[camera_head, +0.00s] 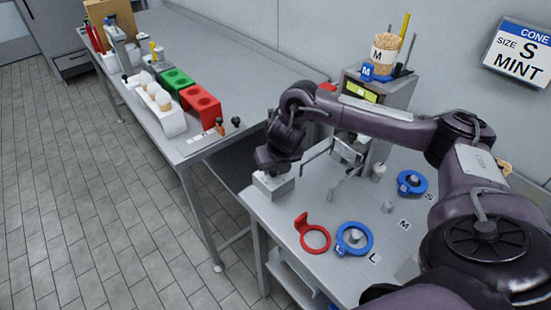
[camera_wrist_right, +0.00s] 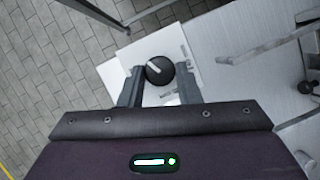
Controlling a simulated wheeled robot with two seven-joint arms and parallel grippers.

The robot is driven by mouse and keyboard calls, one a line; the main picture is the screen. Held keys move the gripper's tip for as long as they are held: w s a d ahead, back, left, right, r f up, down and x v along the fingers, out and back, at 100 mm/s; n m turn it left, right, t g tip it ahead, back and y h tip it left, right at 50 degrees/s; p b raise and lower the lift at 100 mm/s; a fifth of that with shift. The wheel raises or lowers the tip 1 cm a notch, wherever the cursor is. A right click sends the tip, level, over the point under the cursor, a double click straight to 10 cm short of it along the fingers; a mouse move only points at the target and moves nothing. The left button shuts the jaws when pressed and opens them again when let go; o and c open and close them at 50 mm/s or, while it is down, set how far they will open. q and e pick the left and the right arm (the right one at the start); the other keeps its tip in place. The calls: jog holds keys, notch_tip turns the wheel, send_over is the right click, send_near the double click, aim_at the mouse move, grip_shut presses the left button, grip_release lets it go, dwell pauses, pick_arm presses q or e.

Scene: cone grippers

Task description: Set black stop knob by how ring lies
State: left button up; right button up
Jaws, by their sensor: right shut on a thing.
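The black stop knob (camera_wrist_right: 159,70), with a white pointer line, sits on a white box in the right wrist view. My right gripper (camera_wrist_right: 160,84) is shut on it, a finger on either side. In the head view my right gripper (camera_head: 272,166) is over the white box (camera_head: 272,185) at the near table's left corner and hides the knob. A red ring (camera_head: 327,245) with a raised tab lies flat on the table. A blue ring (camera_head: 366,241) marked L lies right of it, around a grey peg. Another blue ring (camera_head: 403,190) lies by the letter S.
A machine (camera_head: 385,92) with a cone marked M on a blue M ring stands at the back. A wall sign (camera_head: 518,52) reads cone size S mint. The left bench (camera_head: 240,70) holds green and red blocks (camera_head: 201,103). A gap separates the tables.

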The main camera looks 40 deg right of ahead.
jog(key=m+g+h+p, duration=0.1)
jog(key=m+p, duration=0.3)
jog(key=p, duration=0.1)
jog(key=m+g+h+p, duration=0.1)
jog(key=m+p, duration=0.3)
jog(key=p, duration=0.1)
jog(key=w+r+m+g+h+p, duration=0.1)
jog(key=m+p, duration=0.3)
jog(key=p, duration=0.1)
jog(key=shift+a, duration=0.35)
jog(key=m+g+p, duration=0.1)
jog(key=m+p, duration=0.1)
jog(key=shift+f+m, duration=0.15)
jog(key=shift+m, duration=0.25)
jog(key=shift+w+f+m+g+p, duration=0.15)
jog(key=shift+m+g+p, duration=0.35)
jog(key=shift+m, duration=1.3)
jog(key=shift+w+f+m+g, duration=0.1)
jog(key=shift+m+g, duration=0.5)
jog(key=shift+m, duration=0.2)
jog(key=shift+d+m+g+y, duration=0.2)
jog(key=shift+m+g+y, duration=0.15)
jog(key=shift+m, duration=1.15)
jog(key=shift+w+b, duration=0.1)
jog(key=shift+b, duration=0.2)
jog(key=o, duration=1)
jog(key=shift+c, duration=0.2)
